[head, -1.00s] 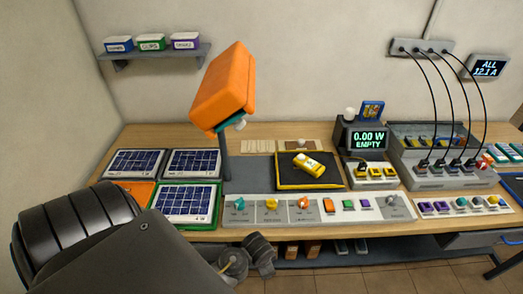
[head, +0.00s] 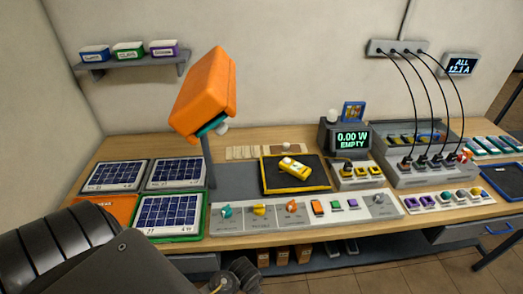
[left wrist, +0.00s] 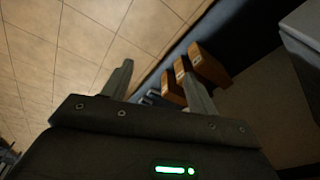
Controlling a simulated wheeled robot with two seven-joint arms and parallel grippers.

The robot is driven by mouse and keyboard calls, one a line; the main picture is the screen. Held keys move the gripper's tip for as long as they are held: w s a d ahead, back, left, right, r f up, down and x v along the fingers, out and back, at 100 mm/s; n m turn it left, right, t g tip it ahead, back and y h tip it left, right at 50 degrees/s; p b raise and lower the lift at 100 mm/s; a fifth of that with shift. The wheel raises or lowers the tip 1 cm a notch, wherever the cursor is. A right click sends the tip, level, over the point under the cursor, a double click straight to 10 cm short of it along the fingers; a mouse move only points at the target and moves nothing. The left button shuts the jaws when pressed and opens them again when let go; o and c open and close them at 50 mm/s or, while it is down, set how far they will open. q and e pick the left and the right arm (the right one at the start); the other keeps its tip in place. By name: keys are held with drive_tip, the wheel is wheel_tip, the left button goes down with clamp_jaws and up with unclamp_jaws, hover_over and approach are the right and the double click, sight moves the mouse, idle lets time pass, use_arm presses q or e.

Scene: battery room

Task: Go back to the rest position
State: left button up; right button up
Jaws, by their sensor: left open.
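My left arm enters the head view at the lower left, and its dark end (head: 238,277) shows at the bottom edge, low in front of the workbench (head: 474,212). In the left wrist view my left gripper (left wrist: 158,85) has its two fingers spread apart with nothing between them. It points at the tiled floor and at orange-brown blocks (left wrist: 208,64) on the dark low shelf under the bench. My right gripper is in neither view.
An orange lamp head (head: 205,92) stands over the bench. Solar panels (head: 170,215), a control strip (head: 345,211), a yellow device on a black mat (head: 271,186) and a meter display (head: 351,139) are on top. Tiled floor (head: 400,268) is open at lower right.

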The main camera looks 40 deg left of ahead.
use_arm(q)
drive_tip(key=s+f+n+t+b, duration=0.1)
drive_tip(key=s+f+n+b, duration=0.35)
drive_tip(key=f, duration=1.05)
drive_tip(key=s+a+f+m+g+b, duration=0.1)
drive_tip(key=s+f+b, duration=0.1)
drive_tip(key=s+f, duration=0.5)
drive_tip(key=s+a+f+m+g+b, duration=0.1)
drive_tip(key=s+f+b, duration=0.1)
drive_tip(key=s+f, duration=0.6)
drive_tip(key=s, duration=0.7)
drive_tip(key=shift+b, duration=0.4)
